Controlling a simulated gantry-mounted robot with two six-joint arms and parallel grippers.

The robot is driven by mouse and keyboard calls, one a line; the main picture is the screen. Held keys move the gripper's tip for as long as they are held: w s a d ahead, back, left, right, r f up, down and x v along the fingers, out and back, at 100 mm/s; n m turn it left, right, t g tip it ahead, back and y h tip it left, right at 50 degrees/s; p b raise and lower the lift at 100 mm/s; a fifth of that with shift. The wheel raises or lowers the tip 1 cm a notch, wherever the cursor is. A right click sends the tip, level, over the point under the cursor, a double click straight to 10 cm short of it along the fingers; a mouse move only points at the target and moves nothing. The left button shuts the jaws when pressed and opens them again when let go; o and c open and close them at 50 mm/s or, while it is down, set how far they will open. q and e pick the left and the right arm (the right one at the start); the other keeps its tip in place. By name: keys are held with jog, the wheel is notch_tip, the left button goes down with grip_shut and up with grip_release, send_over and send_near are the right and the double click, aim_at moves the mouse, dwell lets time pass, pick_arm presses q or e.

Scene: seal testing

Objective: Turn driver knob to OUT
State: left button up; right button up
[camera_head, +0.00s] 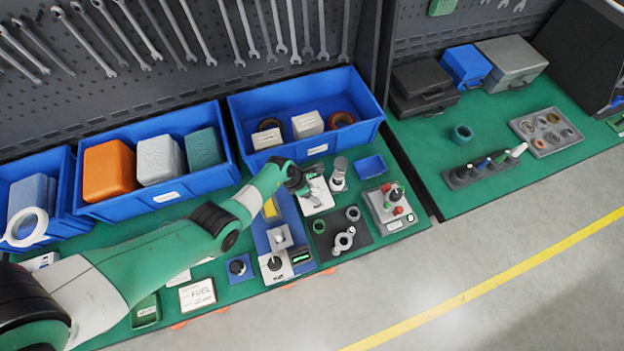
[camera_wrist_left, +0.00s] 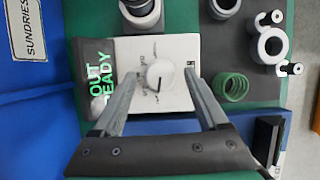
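The driver is a white box (camera_wrist_left: 181,48) with a round white knob (camera_wrist_left: 160,75) on its top face. A dark pointer mark shows on the knob; the small dial labels are too blurred to read. A dark display (camera_wrist_left: 100,88) beside the dial reads "OUT READY" in green letters. In the head view the box (camera_head: 322,204) is partly hidden by my left gripper (camera_head: 311,193). In the wrist view my left gripper (camera_wrist_left: 161,79) is open, with its fingers on either side of the knob and apart from it. My right gripper is in neither view.
A grey cylinder fixture (camera_head: 338,172) stands close beside the box. A black mat (camera_head: 325,243) with rings and a metal part lies in front. A grey unit with red knobs (camera_head: 377,211) is to the right. Blue bins (camera_head: 318,149) line the back.

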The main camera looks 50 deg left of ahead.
pick_arm(q)
jog(key=p+v, duration=0.7)
jog(key=v, duration=0.4)
jog(key=shift+r+p, duration=0.3)
jog(key=shift+p, duration=0.05)
